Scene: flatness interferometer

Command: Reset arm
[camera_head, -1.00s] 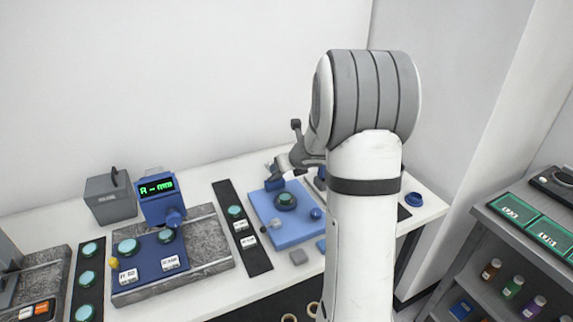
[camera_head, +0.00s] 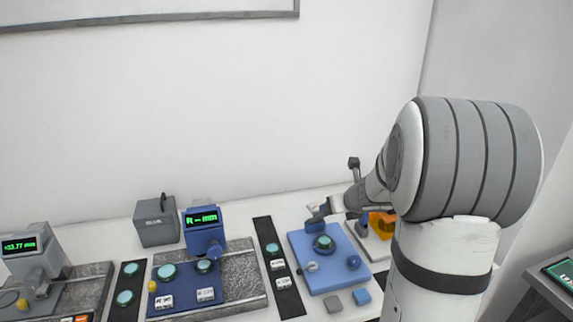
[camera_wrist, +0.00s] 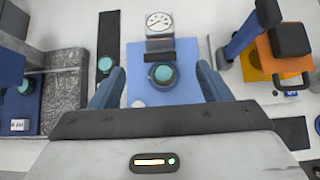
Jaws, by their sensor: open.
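My gripper (camera_wrist: 158,92) is open and empty in the wrist view, with its two blue fingers spread apart. It hangs above a light blue plate (camera_wrist: 188,54) that carries a dark round fixture with a teal disc (camera_wrist: 163,74) on it, seen between the fingers. In the head view my arm stands at the right and reaches left and back towards the light blue plate (camera_head: 304,276). The teal disc (camera_head: 323,242) shows there on its dark fixture. The fingertips are hard to make out in the head view.
A dial gauge (camera_wrist: 158,24) stands behind the fixture. An orange device (camera_wrist: 280,54) with a blue arm stands right of the plate. A blue display unit (camera_head: 204,236), a granite base (camera_head: 246,262), a dark strip with discs (camera_head: 280,268) and a grey box (camera_head: 157,221) stand left.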

